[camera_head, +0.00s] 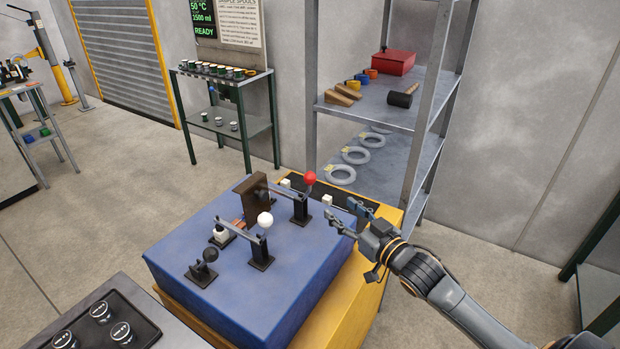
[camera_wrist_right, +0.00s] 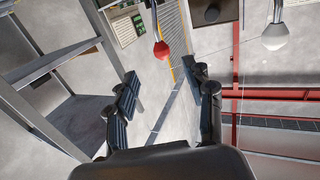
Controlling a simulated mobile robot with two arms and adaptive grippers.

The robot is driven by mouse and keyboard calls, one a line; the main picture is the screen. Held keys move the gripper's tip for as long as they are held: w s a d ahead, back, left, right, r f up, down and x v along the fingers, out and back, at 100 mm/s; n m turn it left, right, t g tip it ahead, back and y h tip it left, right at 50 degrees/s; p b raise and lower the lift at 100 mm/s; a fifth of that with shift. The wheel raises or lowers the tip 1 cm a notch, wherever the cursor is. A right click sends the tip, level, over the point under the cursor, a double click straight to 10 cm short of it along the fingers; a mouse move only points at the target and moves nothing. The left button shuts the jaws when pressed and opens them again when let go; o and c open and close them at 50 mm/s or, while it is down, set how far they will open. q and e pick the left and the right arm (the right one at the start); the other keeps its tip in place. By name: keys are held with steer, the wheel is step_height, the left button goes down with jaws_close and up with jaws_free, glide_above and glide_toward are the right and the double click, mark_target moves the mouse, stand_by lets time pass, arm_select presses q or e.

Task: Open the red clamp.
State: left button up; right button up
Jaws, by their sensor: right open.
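The red clamp has a red ball knob (camera_head: 310,178) on a lever over a black post and base (camera_head: 301,212), at the far right part of the blue work block (camera_head: 190,250). Its lever reaches left toward an upright brown block (camera_head: 251,199). In the right wrist view the red knob (camera_wrist_right: 161,49) hangs ahead, between the lines of the two fingers. My right gripper (camera_head: 340,208) is open and empty, just right of the clamp and apart from it. Its spread fingers also show in the wrist view (camera_wrist_right: 165,80). My left gripper is not in view.
A grey shelf rack (camera_head: 440,70) rises just behind. A dark panel with dials (camera_head: 101,311) is at front left.

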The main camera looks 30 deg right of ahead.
mark_target(314, 181)
steer(key=w+p, duration=0.1)
steer(key=w, duration=0.3)
steer(key=w+a+p, duration=0.1)
steer(key=w, duration=0.3)
steer(key=w+r+p, duration=0.1)
steer(key=w, duration=0.3)
steer(key=shift+w+a, duration=0.25)
steer(key=shift+w, duration=0.05)
steer(key=shift+w+a+p, duration=0.1)
steer(key=shift+w+p, duration=0.25)
steer(key=shift+w, duration=0.3)
steer(key=shift+c, duration=0.4)
jaws_close()
